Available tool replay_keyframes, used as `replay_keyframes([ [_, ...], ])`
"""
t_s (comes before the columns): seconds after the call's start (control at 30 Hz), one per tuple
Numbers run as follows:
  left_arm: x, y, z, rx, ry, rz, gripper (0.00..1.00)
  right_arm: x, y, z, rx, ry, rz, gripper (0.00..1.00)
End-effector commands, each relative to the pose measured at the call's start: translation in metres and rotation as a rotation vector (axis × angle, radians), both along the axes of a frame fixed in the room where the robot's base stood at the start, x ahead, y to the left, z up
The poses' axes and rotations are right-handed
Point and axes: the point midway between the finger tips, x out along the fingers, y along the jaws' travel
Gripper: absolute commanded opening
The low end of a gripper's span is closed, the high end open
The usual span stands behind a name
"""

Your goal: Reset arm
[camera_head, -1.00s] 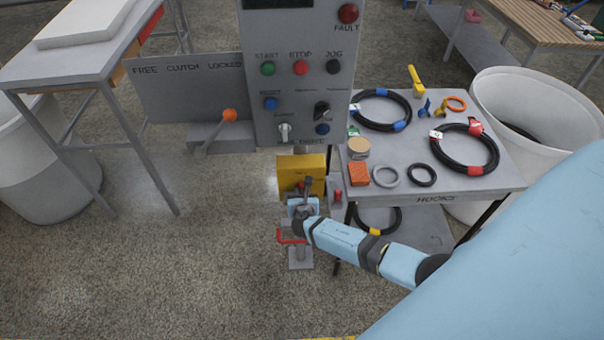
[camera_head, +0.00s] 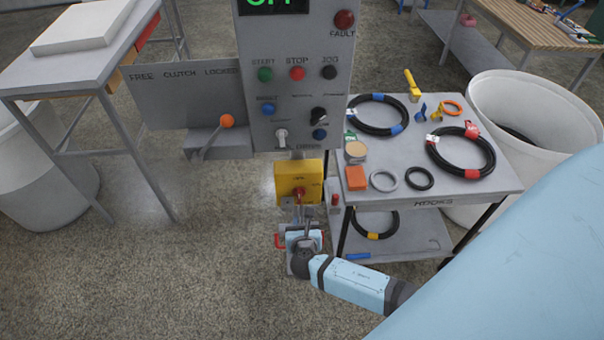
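My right arm comes in from the lower right. Its gripper (camera_head: 304,218) is just below a yellow box (camera_head: 291,171) with a red knob (camera_head: 299,192). The fingers are small and seen from behind, so I cannot tell whether they are open or shut, or touching anything. A red bar handle (camera_head: 279,241) shows just left of the gripper, partly hidden by it. Above is a grey control panel (camera_head: 283,88) with labelled buttons and a display (camera_head: 272,4) with green characters, cut off by the top edge. My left gripper is not in view.
An orange-knobbed lever (camera_head: 227,121) stands by a "FREE CLUTCH LOCKED" plate (camera_head: 170,100). A grey table (camera_head: 400,184) at right holds coiled black hoses (camera_head: 461,168), rings and an orange block (camera_head: 356,178). White bins stand at both sides. The floor at lower left is clear.

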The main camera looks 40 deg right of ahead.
Motion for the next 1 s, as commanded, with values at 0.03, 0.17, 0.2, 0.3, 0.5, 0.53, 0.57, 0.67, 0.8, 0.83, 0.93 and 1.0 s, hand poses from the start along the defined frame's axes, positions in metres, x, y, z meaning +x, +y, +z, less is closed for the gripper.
replay_keyframes([
  [0.03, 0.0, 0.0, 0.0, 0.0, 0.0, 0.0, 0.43, -0.002, 0.001, 0.001, 0.0, 0.0, 0.0, 0.26],
  [0.17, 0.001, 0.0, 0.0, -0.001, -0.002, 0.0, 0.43, -0.004, 0.003, 0.003, -0.001, -0.001, 0.0, 0.26],
  [0.2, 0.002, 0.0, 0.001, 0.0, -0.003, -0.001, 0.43, -0.004, 0.003, 0.003, -0.001, -0.001, 0.0, 0.26],
  [0.3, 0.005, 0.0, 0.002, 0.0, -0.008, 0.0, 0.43, -0.004, 0.003, 0.002, 0.0, 0.0, 0.0, 0.26],
  [0.5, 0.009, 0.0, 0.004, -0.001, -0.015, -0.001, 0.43, -0.004, 0.003, 0.002, 0.0, 0.0, 0.0, 0.26],
  [0.53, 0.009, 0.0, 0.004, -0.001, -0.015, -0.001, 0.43, -0.004, 0.003, 0.002, 0.0, 0.0, 0.0, 0.26],
  [0.57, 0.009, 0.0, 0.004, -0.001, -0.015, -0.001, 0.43, -0.004, 0.003, 0.002, 0.0, 0.0, 0.0, 0.26],
  [0.67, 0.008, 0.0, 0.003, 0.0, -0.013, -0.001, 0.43, -0.006, 0.004, 0.001, 0.03, -0.003, -0.006, 0.26],
  [0.8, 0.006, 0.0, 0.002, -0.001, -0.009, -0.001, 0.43, -0.032, 0.019, -0.011, 0.317, -0.034, -0.075, 0.26],
  [0.83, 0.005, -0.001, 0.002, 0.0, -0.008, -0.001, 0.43, -0.04, 0.024, -0.014, 0.427, -0.049, -0.108, 0.26],
  [0.93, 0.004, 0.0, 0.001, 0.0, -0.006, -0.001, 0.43, -0.075, 0.048, -0.018, 0.873, -0.105, -0.268, 0.26],
  [1.0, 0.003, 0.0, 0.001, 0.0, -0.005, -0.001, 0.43, -0.099, 0.065, -0.014, 1.212, -0.154, -0.42, 0.26],
])
